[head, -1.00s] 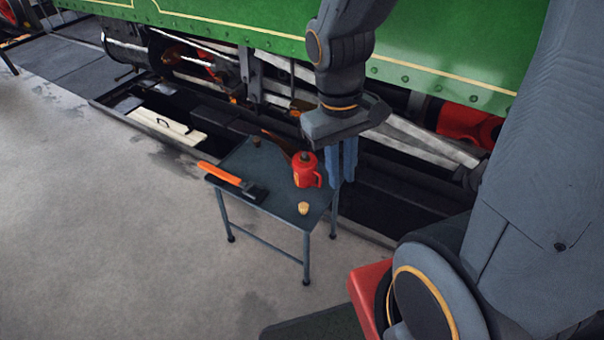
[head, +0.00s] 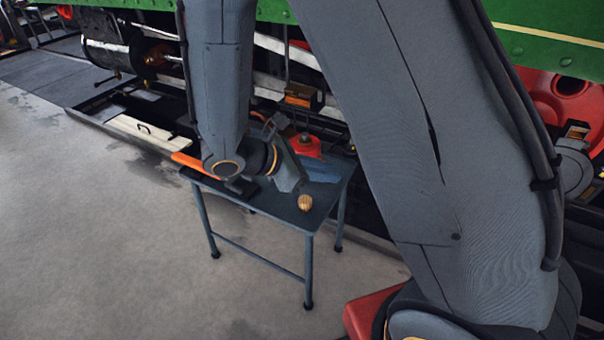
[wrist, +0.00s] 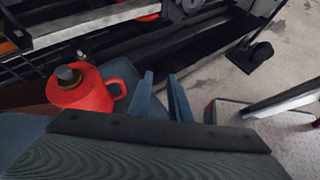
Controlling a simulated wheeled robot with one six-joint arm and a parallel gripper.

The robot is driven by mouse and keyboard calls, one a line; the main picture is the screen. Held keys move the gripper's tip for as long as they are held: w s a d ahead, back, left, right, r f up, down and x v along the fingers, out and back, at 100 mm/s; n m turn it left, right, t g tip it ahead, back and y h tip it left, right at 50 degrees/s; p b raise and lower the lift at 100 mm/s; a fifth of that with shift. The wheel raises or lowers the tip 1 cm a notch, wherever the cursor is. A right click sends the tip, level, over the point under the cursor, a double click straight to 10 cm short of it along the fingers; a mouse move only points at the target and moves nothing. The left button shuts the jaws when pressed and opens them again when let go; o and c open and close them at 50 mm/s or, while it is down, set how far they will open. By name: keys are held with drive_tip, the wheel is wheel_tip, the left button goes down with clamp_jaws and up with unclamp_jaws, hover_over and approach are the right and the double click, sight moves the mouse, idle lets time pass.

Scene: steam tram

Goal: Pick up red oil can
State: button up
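The red oil can (head: 308,146) stands on the small blue-grey table (head: 333,197). In the head view its lower part is hidden behind my wrist and gripper. The wrist view shows the can (wrist: 90,94) at the left, with a dark cap and a handle on its right side. My gripper (head: 322,172) is low over the table, in front of the can, its fingers pointing right. In the wrist view my gripper (wrist: 164,84) has its two blue fingers apart with nothing between them. The can is left of both fingers, outside the gap.
An orange-handled tool (head: 186,159) lies at the table's left, partly covered by my arm. A small wooden piece (head: 305,202) stands near the front edge. The green tram (head: 520,38) and its running gear rise behind the table. The floor (head: 110,240) at the left is clear.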

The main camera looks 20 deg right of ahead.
sight(314, 150)
drive_tip(key=w+a+f+n+t+b, duration=0.1)
drive_tip(key=w, duration=0.1)
drive_tip(key=w+a+f+n+t+b, duration=0.1)
drive_tip(key=w+f, duration=0.1)
drive_tip(key=w+a+f+n+t+h+b, duration=0.1)
drive_tip(key=w+f, duration=0.1)
drive_tip(key=shift+n+b, duration=0.3)
drive_tip(key=shift+w+f, duration=0.1)
drive_tip(key=shift+w, duration=0.05)
drive_tip(key=b+x, duration=0.1)
drive_tip(key=x, duration=0.1)
drive_tip(key=b+x, duration=0.1)
drive_tip(key=x, duration=0.2)
drive_tip(key=b+x, duration=0.1)
drive_tip(key=x, duration=0.1)
drive_tip(key=shift+d+f, duration=0.25)
drive_tip(key=shift+f, duration=0.1)
clamp_jaws()
idle(0.5)
